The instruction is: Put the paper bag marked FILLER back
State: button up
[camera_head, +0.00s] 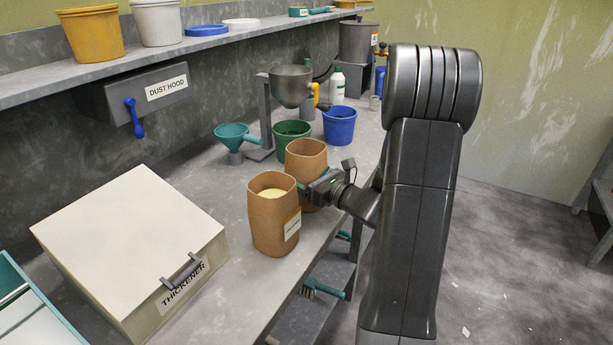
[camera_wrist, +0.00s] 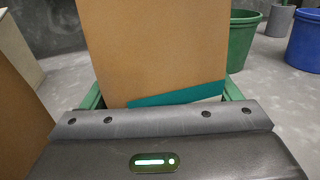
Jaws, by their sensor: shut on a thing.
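Two open brown paper bags are side by side on the grey bench in the head view. The nearer bag (camera_head: 270,225) holds pale powder and has an orange-and-white label too small to read. It also shows at the left edge of the wrist view (camera_wrist: 20,105). My gripper (camera_head: 316,187) is shut on the farther bag (camera_head: 307,152), which fills the middle of the wrist view (camera_wrist: 150,45). A teal-and-white label shows low on it, its text hidden. I cannot tell which bag is marked FILLER, or whether the held one touches the bench.
A green pail (camera_head: 292,130) and a blue pail (camera_head: 340,126) stand behind the held bag. A teal funnel (camera_head: 232,134) and a hopper on a stand (camera_head: 290,86) are near them. The THICKENER bin (camera_head: 130,240) is at left. Bare bench (camera_head: 205,180) lies between bin and bags.

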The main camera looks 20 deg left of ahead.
jog(key=shift+f, duration=0.1)
jog(key=o, duration=1.5)
jog(key=shift+r, duration=0.25)
jog(key=v, duration=1.2)
jog(key=shift+b, duration=0.35)
